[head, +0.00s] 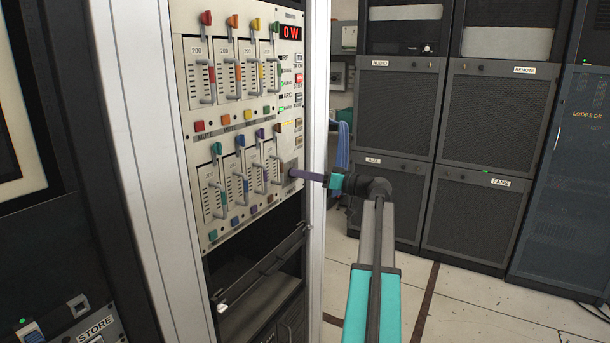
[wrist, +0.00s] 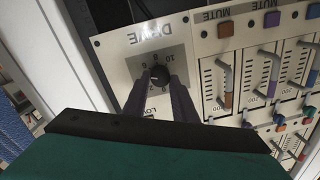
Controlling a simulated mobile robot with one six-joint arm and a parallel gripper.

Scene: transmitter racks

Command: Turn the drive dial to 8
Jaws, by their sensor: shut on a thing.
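The drive dial (wrist: 158,73) is a small black round knob on a grey scale plate, under the label DRIVE, which appears upside down in the wrist view. Numbers including 10, 8 and 6 show around it. Its pointer setting is too small to read surely. My gripper (wrist: 161,84) is shut on the dial, one dark finger on each side, partly hiding the lower scale. In the head view my gripper (head: 293,173) reaches from the right to the lower right of the fader panel (head: 205,128), and the dial itself is hidden there.
Several faders with coloured caps stand left of the dial in the head view. A red display (head: 291,33) above reads 0 W. A drawer-like shelf with a bar handle (head: 263,268) lies below the panel. Dark cabinets (head: 400,105) stand behind; open floor (head: 480,310) is at right.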

